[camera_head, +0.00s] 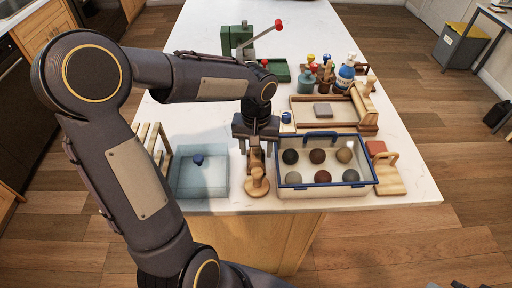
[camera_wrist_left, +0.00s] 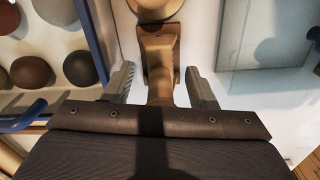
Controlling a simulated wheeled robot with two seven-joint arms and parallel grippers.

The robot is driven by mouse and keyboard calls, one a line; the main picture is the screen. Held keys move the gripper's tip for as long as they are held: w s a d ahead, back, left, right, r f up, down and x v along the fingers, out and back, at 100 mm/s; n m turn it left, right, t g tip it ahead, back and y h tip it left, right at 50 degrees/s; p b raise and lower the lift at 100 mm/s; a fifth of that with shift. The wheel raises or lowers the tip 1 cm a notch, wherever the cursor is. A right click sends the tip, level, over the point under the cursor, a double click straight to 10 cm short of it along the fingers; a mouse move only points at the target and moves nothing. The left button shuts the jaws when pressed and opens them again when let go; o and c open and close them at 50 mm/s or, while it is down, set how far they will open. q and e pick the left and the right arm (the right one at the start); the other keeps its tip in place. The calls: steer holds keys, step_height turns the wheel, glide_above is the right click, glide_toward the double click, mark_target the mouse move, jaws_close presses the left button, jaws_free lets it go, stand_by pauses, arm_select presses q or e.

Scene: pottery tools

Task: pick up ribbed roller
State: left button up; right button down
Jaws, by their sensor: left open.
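My left gripper (camera_head: 257,146) is open and points down at the front of the counter. In the left wrist view its two fingers (camera_wrist_left: 160,74) stand apart on either side of a wooden handled tool (camera_wrist_left: 160,46), with a gap showing on both sides. This tool has a narrow neck, a wider block and a round wooden disc (camera_head: 257,186) at its front end. I see no ribs on it and cannot tell whether it is the ribbed roller; the gripper hides part of it.
A blue-rimmed tray (camera_head: 323,190) with several clay balls stands close on the right. Dark parts at the bottom right edge may be mine.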

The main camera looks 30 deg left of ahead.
arm_select(q)
steer(key=shift+c, duration=0.2)
jaws_close()
steer(key=shift+r, duration=0.1)
